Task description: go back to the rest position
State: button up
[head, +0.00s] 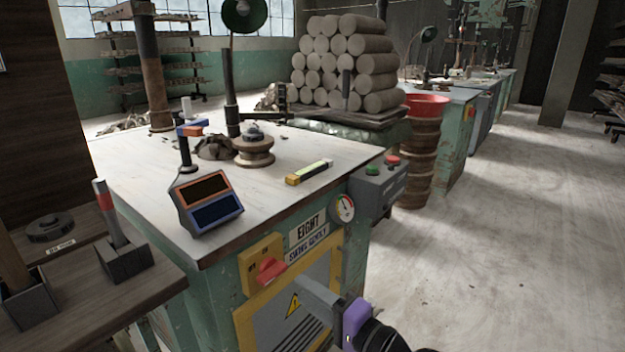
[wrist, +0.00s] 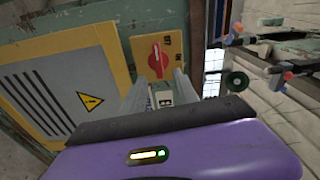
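My gripper (head: 305,283) is at the front of the green machine cabinet (head: 215,275), low and right of the red rotary switch (head: 268,270) in the head view. Its purple body (head: 357,318) shows at the bottom of that view. In the wrist view my gripper (wrist: 162,76) has its two grey fingers apart, with nothing held between them. The red switch (wrist: 158,60) on its yellow plate appears just beyond the fingertips. I cannot tell the exact gap to the cabinet.
A grey button box (head: 380,185) juts out on the right. A wooden side bench (head: 95,285) stands left. The floor (head: 500,240) right is clear.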

jog(key=s+d+f+n+t+h, duration=0.1)
jog(key=s+d+f+t+h, duration=0.2)
jog(key=s+d+h, duration=0.4)
jog(key=s+d+f+n+t+h, duration=0.1)
jog(key=s+d+f+t+h, duration=0.2)
jog(key=s+d, duration=0.45)
jog(key=s+d+n+g+h, duration=0.2)
jog(key=s+d+n, duration=0.1)
jog(key=s, duration=1.2)
jog(key=s+d+n+g+h, duration=0.15)
jog(key=s+d, duration=0.25)
jog(key=s, duration=1.2)
notch_tip(320, 180, up, 27)
jog(key=p, duration=2.6)
jog(key=shift+w+a+n+p, duration=0.2)
jog(key=shift+w+n+p, duration=0.05)
jog(key=shift+n+p, duration=0.2)
